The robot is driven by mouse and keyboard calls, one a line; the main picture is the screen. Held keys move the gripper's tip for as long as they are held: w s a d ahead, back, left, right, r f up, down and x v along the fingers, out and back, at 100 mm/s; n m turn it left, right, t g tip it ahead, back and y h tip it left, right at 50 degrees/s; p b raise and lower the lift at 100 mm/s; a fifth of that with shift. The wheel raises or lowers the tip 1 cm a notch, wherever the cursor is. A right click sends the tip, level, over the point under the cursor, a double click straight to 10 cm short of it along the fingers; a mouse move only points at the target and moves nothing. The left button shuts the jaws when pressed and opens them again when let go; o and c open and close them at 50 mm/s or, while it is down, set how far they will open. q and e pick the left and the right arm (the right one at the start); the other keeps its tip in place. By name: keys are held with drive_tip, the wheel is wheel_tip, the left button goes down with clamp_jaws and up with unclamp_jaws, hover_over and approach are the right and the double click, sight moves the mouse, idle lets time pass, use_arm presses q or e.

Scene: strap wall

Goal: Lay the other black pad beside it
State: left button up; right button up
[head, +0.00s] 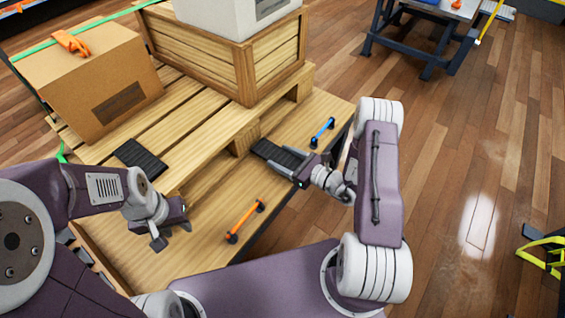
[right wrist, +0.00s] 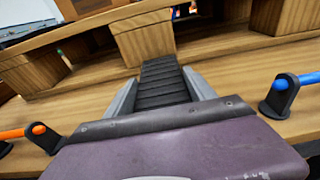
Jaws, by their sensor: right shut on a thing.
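One black ribbed pad (head: 141,158) lies flat on the pallet's slats, in front of the cardboard box. A second black ribbed pad (head: 276,152) is in my right gripper (head: 299,170), near the front right of the pallet. In the right wrist view this pad (right wrist: 162,84) sits between the two grey fingers and points away toward the pallet's blocks. Whether it touches the board beneath I cannot tell. My left gripper (head: 173,234) is open and empty, low over the wooden surface, in front of the first pad.
An orange bar handle (head: 246,219) and a blue bar handle (head: 322,132) are on the front board. Bare slats lie between the pads.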

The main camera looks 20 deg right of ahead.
drive_tip(key=shift+f, duration=0.9)
drive_tip(key=shift+f, duration=0.2)
drive_tip(key=o, duration=1.5)
drive_tip(key=shift+r, duration=0.1)
